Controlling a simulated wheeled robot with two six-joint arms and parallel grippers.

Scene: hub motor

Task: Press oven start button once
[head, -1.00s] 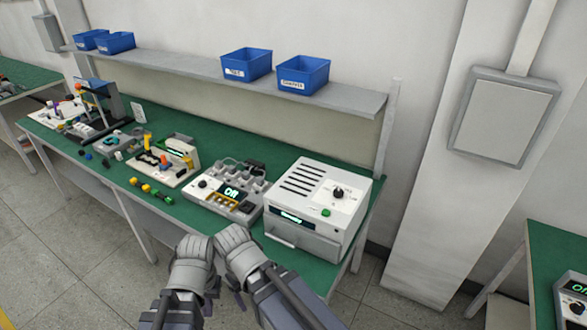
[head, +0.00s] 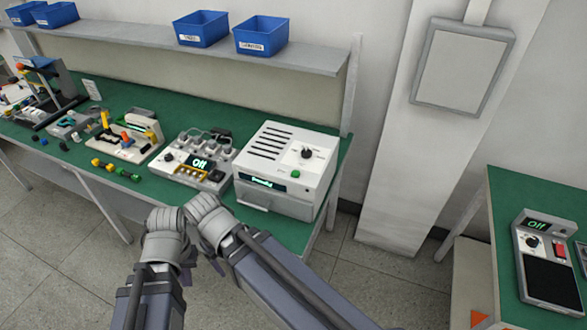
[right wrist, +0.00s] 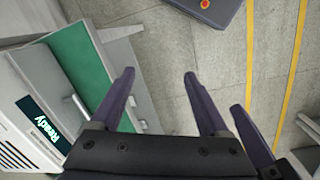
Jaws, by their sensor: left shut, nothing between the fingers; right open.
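The white oven (head: 262,163) stands at the right end of the green bench, with vents, a dark knob and a green button (head: 295,173) on its sloped top. Its lit display reads "Ready" in the right wrist view (right wrist: 42,127); the button is not visible there. My left gripper (head: 163,240) is shut and empty in front of the bench, left of the oven; its fingertips are largely hidden. My right gripper (head: 207,218) is beside it, apart from the oven. In the right wrist view (right wrist: 158,77) its fingers are spread with nothing between them.
A grey device with an "Off" display (head: 199,162) sits left of the oven. Blue bins (head: 260,36) stand on the shelf above. A second green bench (head: 500,205) is at the right, with another device (head: 545,260). Open floor lies between the benches.

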